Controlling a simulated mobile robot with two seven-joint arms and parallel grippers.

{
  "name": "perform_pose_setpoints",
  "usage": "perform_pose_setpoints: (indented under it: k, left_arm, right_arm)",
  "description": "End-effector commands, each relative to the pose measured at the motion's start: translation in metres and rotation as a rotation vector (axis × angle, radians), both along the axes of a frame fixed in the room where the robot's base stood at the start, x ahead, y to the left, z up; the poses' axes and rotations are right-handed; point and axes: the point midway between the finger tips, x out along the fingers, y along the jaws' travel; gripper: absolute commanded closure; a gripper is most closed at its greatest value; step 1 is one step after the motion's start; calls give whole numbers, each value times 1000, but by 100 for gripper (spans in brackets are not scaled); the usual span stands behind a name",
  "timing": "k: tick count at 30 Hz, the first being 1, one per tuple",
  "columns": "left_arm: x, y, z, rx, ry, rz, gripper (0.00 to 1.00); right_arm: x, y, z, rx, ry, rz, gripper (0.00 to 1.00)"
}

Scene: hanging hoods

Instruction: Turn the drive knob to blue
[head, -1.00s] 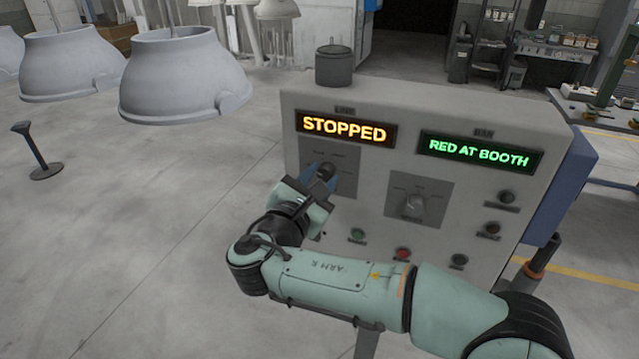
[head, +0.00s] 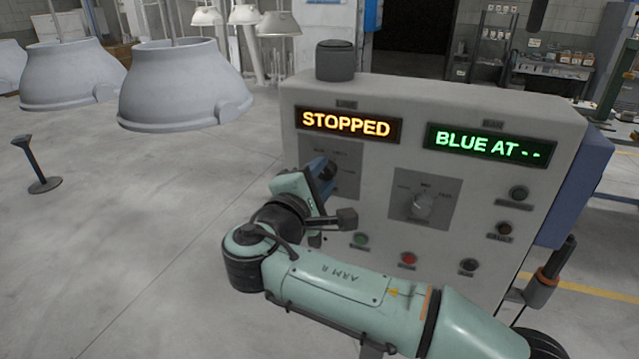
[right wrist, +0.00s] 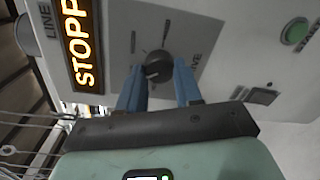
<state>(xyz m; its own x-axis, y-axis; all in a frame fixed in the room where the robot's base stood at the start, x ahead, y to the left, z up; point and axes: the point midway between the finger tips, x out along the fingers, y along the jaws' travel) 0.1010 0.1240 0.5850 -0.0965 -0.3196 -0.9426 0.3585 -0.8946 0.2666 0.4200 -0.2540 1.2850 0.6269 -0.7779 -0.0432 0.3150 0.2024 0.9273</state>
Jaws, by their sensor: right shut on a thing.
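The drive knob (right wrist: 154,69) is dark and round, on a grey plate of the control panel (head: 301,93), with part of its label readable in the right wrist view. My right gripper (head: 322,171) is at this knob, under the left display; its blue fingers (right wrist: 159,80) are shut on the knob, one on each side. In the head view the gripper hides much of the knob and plate, and I cannot read the pointer there. The left display (head: 349,124) reads STOPPED; the right display (head: 488,144) reads BLUE AT - -. My left gripper is not in view.
A second knob (head: 422,205) sits on a plate to the right. Green (head: 360,240) and red (head: 408,259) buttons lie low on the panel, close to my right arm. Pale hoods (head: 178,85) hang at the left. Open floor lies left of the panel.

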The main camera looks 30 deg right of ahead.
Motion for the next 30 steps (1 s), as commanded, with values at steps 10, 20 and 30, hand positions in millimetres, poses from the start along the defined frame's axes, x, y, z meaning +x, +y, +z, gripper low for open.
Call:
perform_pose_setpoints:
  k: [10, 20, 30]
  left_arm:
    - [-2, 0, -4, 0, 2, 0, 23]
    - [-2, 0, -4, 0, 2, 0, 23]
    - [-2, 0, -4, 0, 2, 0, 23]
  right_arm:
    - [0, 0, 0, 35, -40, -1, 96]
    - [0, 0, 0, 35, -40, -1, 62]
    - [0, 0, 0, 35, -40, -1, 40]
